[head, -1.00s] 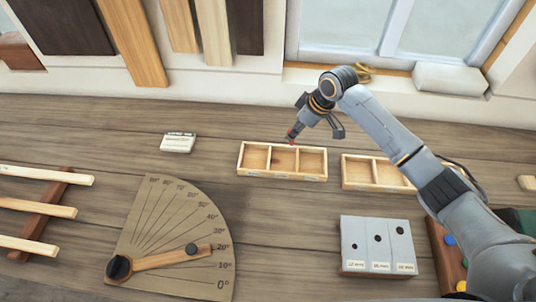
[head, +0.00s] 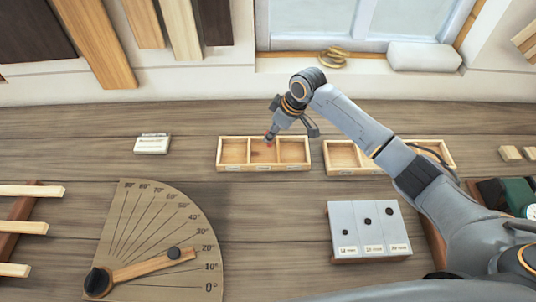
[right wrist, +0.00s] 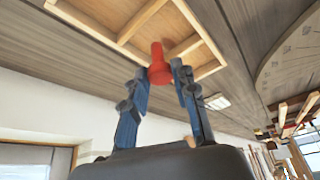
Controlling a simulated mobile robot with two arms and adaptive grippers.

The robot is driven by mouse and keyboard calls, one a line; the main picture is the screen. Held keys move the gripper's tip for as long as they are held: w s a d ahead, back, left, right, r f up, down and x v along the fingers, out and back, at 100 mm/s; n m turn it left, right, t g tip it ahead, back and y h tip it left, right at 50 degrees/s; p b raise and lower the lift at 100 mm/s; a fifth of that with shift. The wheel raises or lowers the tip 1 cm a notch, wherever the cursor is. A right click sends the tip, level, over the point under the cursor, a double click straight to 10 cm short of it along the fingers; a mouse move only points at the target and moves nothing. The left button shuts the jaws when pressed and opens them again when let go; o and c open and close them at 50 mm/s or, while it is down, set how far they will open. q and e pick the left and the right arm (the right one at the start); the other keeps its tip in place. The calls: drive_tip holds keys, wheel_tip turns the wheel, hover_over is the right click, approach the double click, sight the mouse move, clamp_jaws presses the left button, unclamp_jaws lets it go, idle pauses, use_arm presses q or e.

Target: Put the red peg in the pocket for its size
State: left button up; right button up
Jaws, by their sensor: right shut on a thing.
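My right gripper (head: 270,136) is over the middle compartment of the left three-compartment wooden tray (head: 290,168). It is shut on the red peg (right wrist: 158,66), which shows between the fingertips (right wrist: 162,76) in the right wrist view. My left gripper is not in view.
A second wooden tray (head: 341,171) stands to the right, partly behind my arm. A grey block (head: 343,226) with three holes of different sizes sits in front. A white label card (head: 152,144) lies left, and a protractor board (head: 140,225) lies front left.

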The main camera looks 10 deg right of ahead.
drive_tip(key=o, duration=0.8)
drive_tip(key=shift+o, duration=0.2)
drive_tip(key=v, duration=1.2)
